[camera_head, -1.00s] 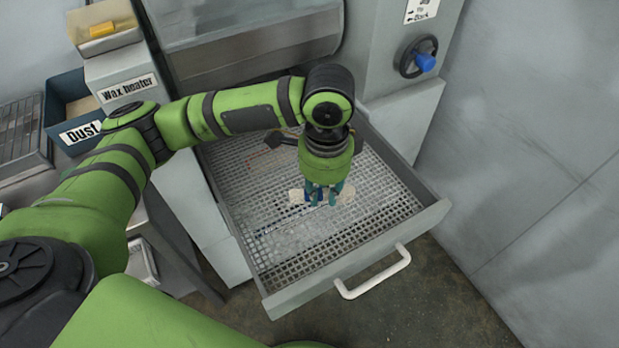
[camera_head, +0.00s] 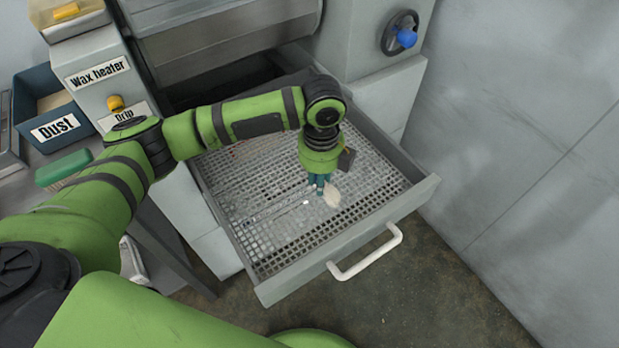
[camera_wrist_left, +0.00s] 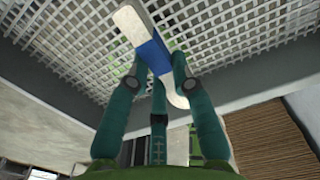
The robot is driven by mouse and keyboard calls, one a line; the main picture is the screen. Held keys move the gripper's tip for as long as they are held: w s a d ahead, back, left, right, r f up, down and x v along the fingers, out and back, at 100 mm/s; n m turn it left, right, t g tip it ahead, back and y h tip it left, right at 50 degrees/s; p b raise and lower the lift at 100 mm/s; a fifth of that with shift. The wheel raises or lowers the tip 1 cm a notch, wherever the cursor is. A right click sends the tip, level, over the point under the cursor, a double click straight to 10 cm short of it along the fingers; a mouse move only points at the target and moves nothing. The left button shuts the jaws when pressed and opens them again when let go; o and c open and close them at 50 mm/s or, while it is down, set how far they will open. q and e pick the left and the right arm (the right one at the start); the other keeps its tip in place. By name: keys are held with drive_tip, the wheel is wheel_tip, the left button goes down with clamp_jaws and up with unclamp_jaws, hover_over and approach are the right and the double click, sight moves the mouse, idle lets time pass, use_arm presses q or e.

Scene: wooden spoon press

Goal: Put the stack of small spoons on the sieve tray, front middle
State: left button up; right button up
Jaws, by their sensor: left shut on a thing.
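My left gripper (camera_head: 319,184) has teal fingers and hangs over the front middle part of the sieve tray. It is shut on the stack of small spoons (camera_head: 332,196), pale wood with a blue band. In the head view only a pale end shows beside the fingers. In the left wrist view the stack (camera_wrist_left: 155,57) lies slantwise between the fingertips (camera_wrist_left: 158,82). The sieve tray (camera_head: 265,240) is a pulled-out grey drawer with a mesh floor, and its mesh fills the back of the wrist view. I cannot tell whether the spoons touch the mesh.
The drawer has a white handle (camera_head: 368,253) at its front. At the left stand the blue Dust bin (camera_head: 52,118), the Wax heater box (camera_head: 90,75) and a green brush (camera_head: 64,166). The mesh around my gripper looks largely free.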

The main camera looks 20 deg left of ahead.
sight(312, 191)
use_arm(q)
drive_tip(key=w+a+f, duration=0.2)
drive_tip(key=shift+w+a+f, duration=0.1)
drive_tip(key=shift+w+a, duration=0.15)
drive_tip(key=shift+w, duration=0.1)
drive_tip(key=shift+f, duration=2.05)
drive_tip(key=shift+f, duration=0.15)
drive_tip(key=o, duration=0.9)
wheel_tip(312, 191, up, 12)
drive_tip(key=shift+r, duration=0.2)
